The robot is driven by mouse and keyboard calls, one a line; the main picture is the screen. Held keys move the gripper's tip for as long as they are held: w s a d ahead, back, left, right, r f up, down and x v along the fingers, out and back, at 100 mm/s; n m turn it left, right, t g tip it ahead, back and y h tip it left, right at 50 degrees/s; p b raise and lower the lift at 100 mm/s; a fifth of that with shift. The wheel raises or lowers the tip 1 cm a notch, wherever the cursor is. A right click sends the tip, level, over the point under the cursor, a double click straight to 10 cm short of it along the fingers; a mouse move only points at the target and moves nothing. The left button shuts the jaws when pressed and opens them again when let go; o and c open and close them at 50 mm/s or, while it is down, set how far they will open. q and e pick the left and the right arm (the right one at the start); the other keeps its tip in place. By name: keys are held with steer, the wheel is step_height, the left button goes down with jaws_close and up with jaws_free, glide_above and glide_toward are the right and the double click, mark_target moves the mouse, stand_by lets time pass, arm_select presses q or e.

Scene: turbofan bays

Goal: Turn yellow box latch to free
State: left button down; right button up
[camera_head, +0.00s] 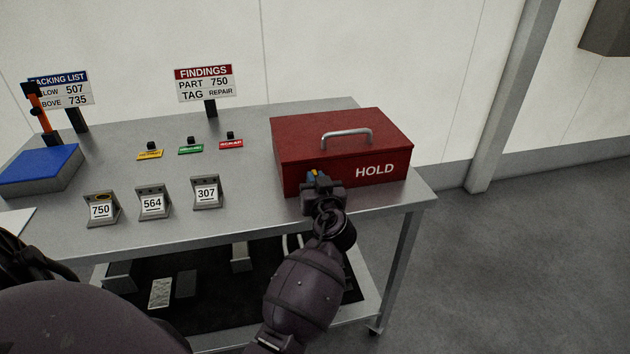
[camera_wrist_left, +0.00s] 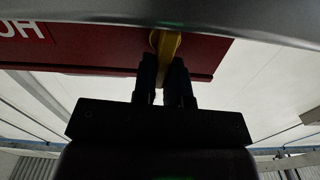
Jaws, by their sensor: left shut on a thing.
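A red box (camera_head: 343,142) marked HOLD, with a metal handle on its lid, stands at the right end of the grey table. Its lid is down. The yellow latch (camera_head: 314,173) is on the box's front face, left of the word HOLD, and mostly hidden by my left gripper (camera_head: 320,183). In the left wrist view the yellow latch (camera_wrist_left: 168,45) runs between the two dark fingers of my left gripper (camera_wrist_left: 165,70), which is shut on it. The red box face (camera_wrist_left: 100,48) fills the top of that view. My right gripper is not in view.
The table (camera_head: 240,205) also holds stands numbered 750 (camera_head: 101,210), 564 (camera_head: 152,203) and 307 (camera_head: 206,193). Yellow, green and red tags (camera_head: 231,143) lie behind them. A FINDINGS sign (camera_head: 205,83) stands at the back, a blue box (camera_head: 40,168) at left. Floor right of the table is clear.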

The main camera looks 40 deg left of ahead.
arm_select(q)
steer(key=m, duration=0.3)
steer(key=shift+w+d, duration=0.25)
steer(key=m, duration=0.4)
steer(key=shift+w+d+f+m, duration=0.25)
steer(key=shift+w+m, duration=0.05)
steer(key=shift+m, duration=0.1)
steer(key=m, duration=0.2)
steer(key=shift+w+d+f+m, duration=0.1)
steer(key=shift+w+f+m, duration=0.05)
steer(key=shift+m, duration=0.15)
steer(key=m, duration=0.3)
steer(key=shift+w+d+f+p, duration=0.1)
steer(key=shift+f+p, duration=0.15)
steer(key=shift+p, duration=0.15)
steer(key=shift+f+m, duration=0.25)
steer(key=shift+m, duration=0.75)
steer(key=c, duration=1.3)
jaws_free()
steer(key=shift+f, duration=0.1)
steer(key=shift+o, duration=0.7)
